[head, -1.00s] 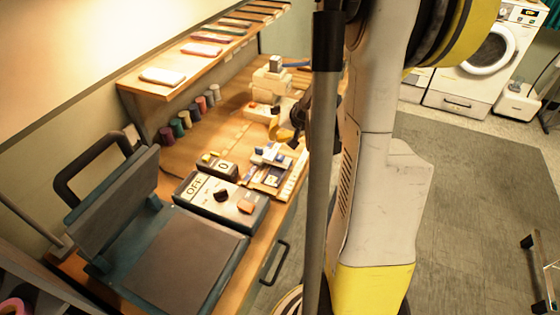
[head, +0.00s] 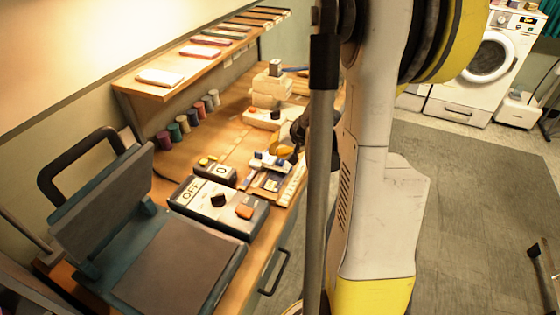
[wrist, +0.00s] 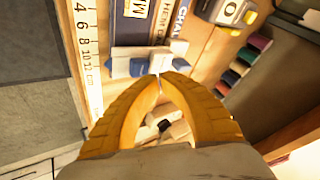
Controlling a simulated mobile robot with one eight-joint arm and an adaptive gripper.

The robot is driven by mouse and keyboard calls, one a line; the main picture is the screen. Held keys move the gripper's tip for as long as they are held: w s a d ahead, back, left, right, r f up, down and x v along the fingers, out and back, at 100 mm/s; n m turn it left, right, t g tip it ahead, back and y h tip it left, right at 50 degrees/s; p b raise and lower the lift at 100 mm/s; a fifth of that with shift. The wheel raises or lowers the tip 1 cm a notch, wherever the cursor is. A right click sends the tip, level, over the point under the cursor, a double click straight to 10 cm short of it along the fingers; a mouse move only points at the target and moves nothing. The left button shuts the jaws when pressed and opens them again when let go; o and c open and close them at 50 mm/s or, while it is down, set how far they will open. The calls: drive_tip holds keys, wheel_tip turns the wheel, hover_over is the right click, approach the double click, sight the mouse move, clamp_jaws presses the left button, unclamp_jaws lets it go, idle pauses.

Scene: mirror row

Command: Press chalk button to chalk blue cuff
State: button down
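The chalk tray (wrist: 153,37), with a partly hidden label starting "CHAL", lies just beyond my gripper in the wrist view. A blue-and-white piece (wrist: 128,66) sits at its near side, by the fingertips. In the head view the tray (head: 262,182) lies at the bench's front edge. My gripper (wrist: 160,77) has its yellow fingers curved in with the tips meeting; nothing shows clearly held between them. In the head view it (head: 284,151) is low over the tray's far end, partly hidden by my arm. I cannot pick out a chalk button or a blue cuff for certain.
A box marked OFF (head: 190,192) with black and orange knobs, and a small "0" counter (head: 216,171), stand left of the tray. The hinged press (head: 178,265) is nearer. Thread spools (head: 185,125) line the wall below a shelf (head: 180,78). A ruler (wrist: 88,50) edges the tray.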

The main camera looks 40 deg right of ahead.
idle(0.8)
drive_tip(key=shift+f+b, duration=0.45)
drive_tip(key=shift+f+b, duration=0.5)
drive_tip(key=shift+f, duration=0.05)
idle(0.5)
drive_tip(key=shift+r, duration=0.1)
drive_tip(key=shift+r+p, duration=0.75)
drive_tip(key=shift+r, duration=0.15)
drive_tip(key=shift+r+p, duration=1.9)
drive_tip(key=shift+r, duration=0.6)
